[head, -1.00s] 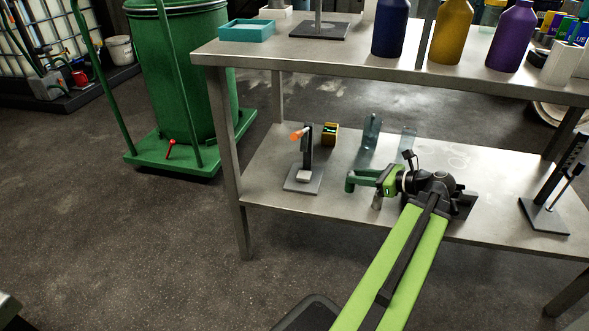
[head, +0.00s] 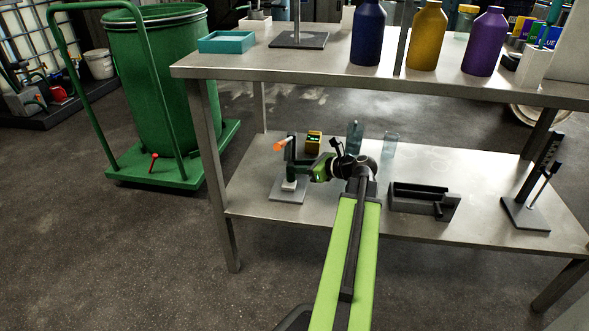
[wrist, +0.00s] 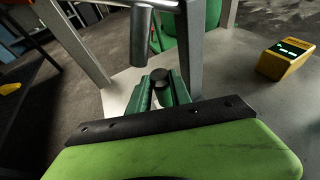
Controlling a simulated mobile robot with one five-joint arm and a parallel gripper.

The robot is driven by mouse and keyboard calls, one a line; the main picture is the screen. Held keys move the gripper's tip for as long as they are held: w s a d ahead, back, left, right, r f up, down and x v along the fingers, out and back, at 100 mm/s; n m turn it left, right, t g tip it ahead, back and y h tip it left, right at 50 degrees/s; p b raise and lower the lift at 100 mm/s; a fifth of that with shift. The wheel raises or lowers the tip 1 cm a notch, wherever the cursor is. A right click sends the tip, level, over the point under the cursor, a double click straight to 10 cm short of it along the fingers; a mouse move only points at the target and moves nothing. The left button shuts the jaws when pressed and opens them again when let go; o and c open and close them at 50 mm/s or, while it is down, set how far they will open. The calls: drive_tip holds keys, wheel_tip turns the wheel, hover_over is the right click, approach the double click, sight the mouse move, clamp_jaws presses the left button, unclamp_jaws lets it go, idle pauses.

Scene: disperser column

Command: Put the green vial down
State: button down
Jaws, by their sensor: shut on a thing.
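My gripper (head: 300,171) is over the lower shelf, at the small stand with the orange-tipped part (head: 286,143). In the wrist view its green fingers (wrist: 162,94) are shut on the vial (wrist: 160,76), of which mainly the dark cap shows. The vial's body is mostly hidden between the fingers, and I cannot make it out in the head view. A grey cylinder (wrist: 143,36) of the stand hangs just above and left of the cap in the wrist view. The stand's base plate (head: 288,197) carries a small pale block (head: 289,185) below my gripper.
A yellow device (head: 313,141) with a lit display, also in the wrist view (wrist: 286,60), stands behind. A dark open tray (head: 424,198) and another stand (head: 527,215) are at right. The upper shelf (head: 340,72) overhangs.

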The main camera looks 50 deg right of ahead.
drive_tip(key=shift+w+a+f+b, duration=0.15)
drive_tip(key=shift+w+f+b, duration=0.55)
drive_tip(key=shift+w, duration=0.05)
drive_tip(key=shift+s+f+b, duration=0.1)
drive_tip(key=shift+f+b, duration=0.15)
drive_tip(key=shift+b, duration=0.05)
drive_tip(key=shift+r, duration=0.2)
drive_tip(key=c, duration=1.6)
unclamp_jaws()
drive_tip(key=shift+f, duration=0.2)
drive_tip(key=o, duration=0.4)
drive_tip(key=shift+r, duration=0.1)
drive_tip(key=shift+o, duration=0.2)
